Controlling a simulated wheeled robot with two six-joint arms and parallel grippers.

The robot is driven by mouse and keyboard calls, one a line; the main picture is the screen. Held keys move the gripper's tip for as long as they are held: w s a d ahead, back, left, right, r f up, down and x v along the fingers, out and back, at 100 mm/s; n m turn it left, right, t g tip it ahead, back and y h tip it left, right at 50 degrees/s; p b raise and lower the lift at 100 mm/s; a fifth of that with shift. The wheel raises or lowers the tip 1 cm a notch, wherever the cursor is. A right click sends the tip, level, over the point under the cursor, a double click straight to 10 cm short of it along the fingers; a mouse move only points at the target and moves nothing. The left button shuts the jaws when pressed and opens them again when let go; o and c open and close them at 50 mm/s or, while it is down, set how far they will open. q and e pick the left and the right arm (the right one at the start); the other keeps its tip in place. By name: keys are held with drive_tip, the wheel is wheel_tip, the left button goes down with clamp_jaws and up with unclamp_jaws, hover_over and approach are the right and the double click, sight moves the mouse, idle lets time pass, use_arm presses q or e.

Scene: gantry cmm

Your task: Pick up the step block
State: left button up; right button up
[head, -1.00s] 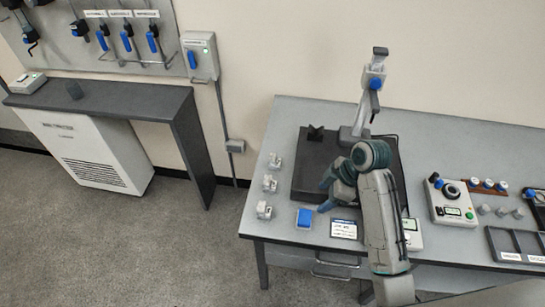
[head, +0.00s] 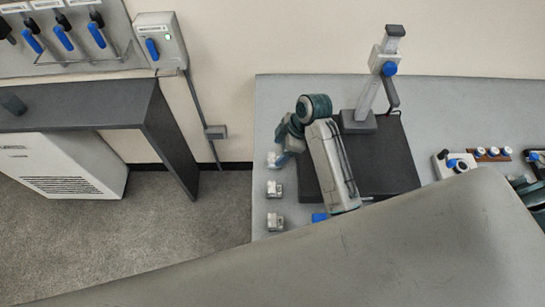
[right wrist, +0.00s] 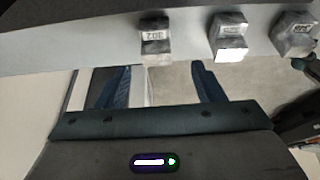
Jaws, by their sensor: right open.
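Several small stepped metal blocks stand in a row along the table's left edge: a far one (head: 273,161), a middle one (head: 274,188) and a near one (head: 275,222). I cannot tell which of them is the step block. In the right wrist view, three labelled blocks show along the top: left (right wrist: 155,46), middle (right wrist: 228,38) and right (right wrist: 294,35). My right gripper (head: 284,158) is beside the far block in the head view. In the right wrist view its fingers (right wrist: 164,83) are apart with nothing held between them. My left gripper is not in view.
A dark plate (head: 385,165) with a gauge stand (head: 367,95) lies right of the blocks. A blue item (head: 319,217) is partly hidden. A large grey surface in the foreground covers the table's near part. Open floor (head: 215,215) lies left of the table.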

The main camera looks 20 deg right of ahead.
sight(274, 156)
drive_tip(key=shift+a+f, duration=0.15)
drive_tip(key=shift+f, duration=0.15)
drive_tip(key=shift+w+f+p, duration=0.25)
drive_tip(key=shift+f+p, duration=0.05)
drive_tip(key=p+x, duration=0.2)
drive_tip(key=x, duration=0.2)
drive_tip(key=shift+f, duration=0.2)
drive_tip(key=shift+a+f, duration=0.1)
drive_tip(key=shift+f, duration=0.2)
drive_tip(key=shift+c, duration=0.6)
drive_tip(key=c, duration=1)
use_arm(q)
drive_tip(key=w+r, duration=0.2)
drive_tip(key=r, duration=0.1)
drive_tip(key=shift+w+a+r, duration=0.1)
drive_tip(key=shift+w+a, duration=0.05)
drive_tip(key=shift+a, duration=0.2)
use_arm(e)
drive_tip(key=shift+c, duration=0.2)
